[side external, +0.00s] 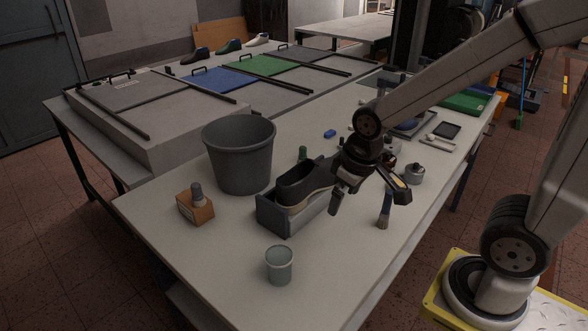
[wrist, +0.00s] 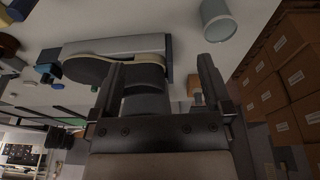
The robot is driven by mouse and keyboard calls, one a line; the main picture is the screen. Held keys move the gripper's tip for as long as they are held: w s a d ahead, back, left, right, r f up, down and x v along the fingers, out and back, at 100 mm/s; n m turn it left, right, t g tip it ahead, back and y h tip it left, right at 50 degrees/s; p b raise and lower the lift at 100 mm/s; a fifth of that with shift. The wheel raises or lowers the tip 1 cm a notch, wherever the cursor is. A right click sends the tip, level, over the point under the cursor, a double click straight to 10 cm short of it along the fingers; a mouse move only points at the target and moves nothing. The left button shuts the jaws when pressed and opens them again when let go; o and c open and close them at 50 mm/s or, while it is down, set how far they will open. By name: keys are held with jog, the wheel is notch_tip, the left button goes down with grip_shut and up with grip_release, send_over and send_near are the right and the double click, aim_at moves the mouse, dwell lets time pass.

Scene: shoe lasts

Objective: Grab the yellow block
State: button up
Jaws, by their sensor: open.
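I cannot make out a clear yellow block in either view. A small yellow patch shows by one finger of my gripper in the side view, and I cannot tell whether it is part of the gripper. My gripper (side external: 370,202) is open over the table, just right of a dark shoe (side external: 305,184) standing in a grey holder (side external: 272,218). In the wrist view, my gripper (wrist: 159,62) has its fingers spread. The shoe's pale-edged sole (wrist: 90,70) shows behind the left finger. Nothing is visibly held between the fingers.
A grey bucket (side external: 240,155), an orange-brown block with a grey knob (side external: 195,206) and a grey cup (side external: 279,264) stand left and in front. A blue piece (side external: 330,134) lies behind.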

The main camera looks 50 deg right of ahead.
jog(key=w+d+n+g+h, duration=0.2)
jog(key=d+n+g+h, duration=0.35)
jog(key=d, duration=0.95)
jog(key=w+d+n+g+h, duration=0.25)
jog(key=d+n+h, duration=0.5)
jog(key=d, duration=0.75)
send_near(397, 181)
jog(key=shift+s+d+r+y, duration=0.2)
jog(key=shift+s+d, duration=0.1)
jog(key=shift+d, duration=0.25)
jog(key=shift+s+d+r+y, duration=0.1)
jog(key=shift+s+d+r, duration=0.15)
jog(key=shift+d, duration=0.25)
jog(key=shift+f+t, duration=0.3)
jog(key=shift+f, duration=0.4)
jog(key=shift+d, duration=0.1)
jog(key=shift+x, duration=1.25)
jog(key=shift+s+f, duration=0.1)
jog(key=shift+x, duration=2.5)
